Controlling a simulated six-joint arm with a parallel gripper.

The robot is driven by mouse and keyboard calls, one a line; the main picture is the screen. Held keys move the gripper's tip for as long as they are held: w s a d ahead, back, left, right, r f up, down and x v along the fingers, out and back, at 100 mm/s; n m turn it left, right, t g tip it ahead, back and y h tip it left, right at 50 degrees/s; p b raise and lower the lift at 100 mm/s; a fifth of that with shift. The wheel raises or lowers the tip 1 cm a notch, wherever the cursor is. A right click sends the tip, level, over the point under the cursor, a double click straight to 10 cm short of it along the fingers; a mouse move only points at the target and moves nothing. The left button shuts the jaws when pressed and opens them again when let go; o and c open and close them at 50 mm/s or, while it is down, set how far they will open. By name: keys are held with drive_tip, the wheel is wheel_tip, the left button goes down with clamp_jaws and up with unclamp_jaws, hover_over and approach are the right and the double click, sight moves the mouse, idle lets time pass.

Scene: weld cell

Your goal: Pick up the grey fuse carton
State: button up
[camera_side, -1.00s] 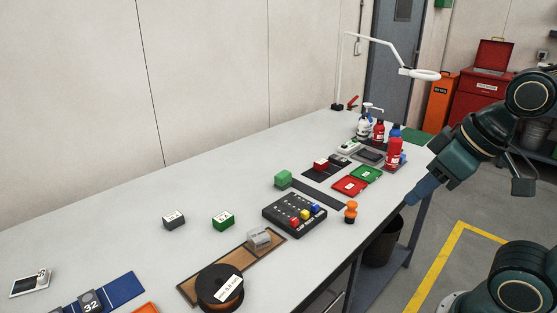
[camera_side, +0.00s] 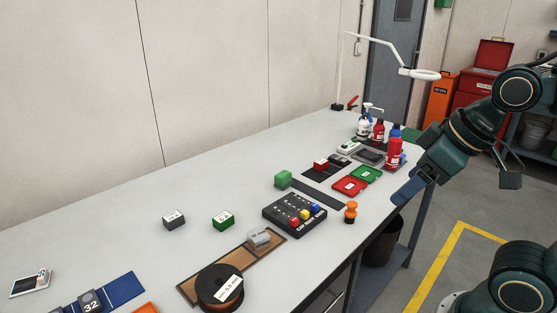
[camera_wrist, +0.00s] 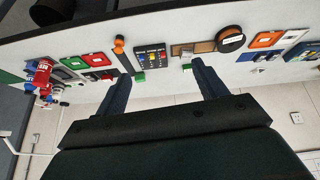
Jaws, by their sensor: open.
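The grey fuse carton (camera_side: 174,219) is a small dark grey box with a white labelled top. It stands on the bare left-middle part of the table in the side view, left of a similar green carton (camera_side: 223,221). I cannot make out the grey carton in the wrist view, where my right-hand finger may cover it. My gripper (camera_side: 408,190) has blue fingers and is off the table's front edge at the right, far from the carton. In the wrist view my gripper (camera_wrist: 161,70) is open, with nothing between the fingers.
A black block with coloured caps (camera_side: 295,214), an orange stamp (camera_side: 351,212), a black spool (camera_side: 220,289) and a brown tray (camera_side: 199,282) lie nearer the front edge. Bottles (camera_side: 394,153) and a lamp (camera_side: 400,60) stand at the far end. The table behind the cartons is clear.

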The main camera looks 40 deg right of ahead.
drive_tip(key=w+a+f+n+t+h, duration=0.1)
drive_tip(key=w+a+f+n+t, duration=0.15)
drive_tip(key=w+n, duration=0.8)
drive_tip(key=w+a+f+n+t, duration=0.1)
drive_tip(key=w+a+f+n, duration=0.3)
drive_tip(key=w, duration=1.2)
drive_tip(key=n+t+y, duration=0.1)
drive_tip(key=n+t, duration=0.3)
drive_tip(key=n, duration=1.6)
approach(176, 220)
drive_tip(key=s, duration=0.1)
drive_tip(key=s+d+r, duration=0.1)
drive_tip(key=shift+s+r, duration=0.2)
drive_tip(key=shift+s, duration=0.15)
drive_tip(key=shift+a+f+n+y, duration=0.3)
drive_tip(key=shift+n, duration=0.15)
drive_tip(key=shift+w, duration=0.1)
drive_tip(key=shift+w, duration=0.1)
drive_tip(key=shift+x, duration=4.15)
drive_tip(key=shift+w+d, duration=0.1)
